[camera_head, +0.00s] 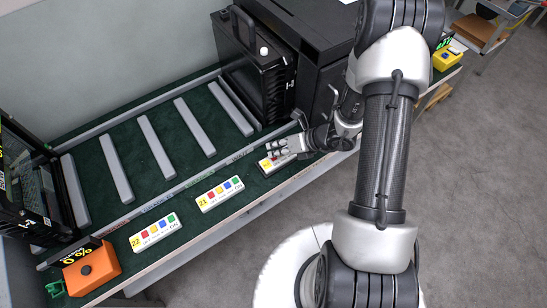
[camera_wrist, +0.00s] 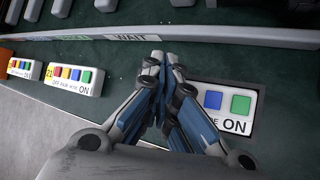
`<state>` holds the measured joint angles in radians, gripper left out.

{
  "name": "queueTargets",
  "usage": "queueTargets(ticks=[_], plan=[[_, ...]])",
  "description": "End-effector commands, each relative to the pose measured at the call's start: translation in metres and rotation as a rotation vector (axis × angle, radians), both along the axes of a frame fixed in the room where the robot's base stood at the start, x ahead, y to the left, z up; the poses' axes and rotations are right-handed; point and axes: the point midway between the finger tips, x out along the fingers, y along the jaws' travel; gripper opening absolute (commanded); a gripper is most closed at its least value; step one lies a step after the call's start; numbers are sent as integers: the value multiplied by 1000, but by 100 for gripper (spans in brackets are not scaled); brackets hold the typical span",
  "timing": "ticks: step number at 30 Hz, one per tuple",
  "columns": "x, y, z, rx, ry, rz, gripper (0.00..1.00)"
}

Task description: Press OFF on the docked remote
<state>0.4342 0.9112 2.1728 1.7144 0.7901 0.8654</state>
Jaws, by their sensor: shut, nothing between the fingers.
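Three white remotes with coloured buttons lie in a row on the dark green bench top. The left one, marked 22 (camera_head: 155,232), and the middle one, marked 21 (camera_head: 220,194), are clear of my arm. The third remote (camera_head: 266,164) is partly covered by my gripper (camera_head: 277,147). In the wrist view my gripper (camera_wrist: 160,62) is shut and empty, over the left part of that remote (camera_wrist: 247,109). Its blue and green buttons and the word ON show; its left end, with any OFF label, is hidden. Whether the fingertips touch it, I cannot tell.
A grey rail with labels (camera_wrist: 130,37) runs behind the remotes. Black housings stand at the left (camera_head: 27,190) and back (camera_head: 262,75) of the bench. An orange box (camera_head: 92,268) sits at the left front; a yellow box (camera_head: 447,58) sits at far right.

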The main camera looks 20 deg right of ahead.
Motion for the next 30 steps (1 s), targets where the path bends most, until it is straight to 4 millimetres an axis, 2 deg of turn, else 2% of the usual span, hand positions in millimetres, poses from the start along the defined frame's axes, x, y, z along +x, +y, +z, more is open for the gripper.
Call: queueTargets(ticks=[30], plan=[[0, 0, -8, 0, 0, 0, 0]])
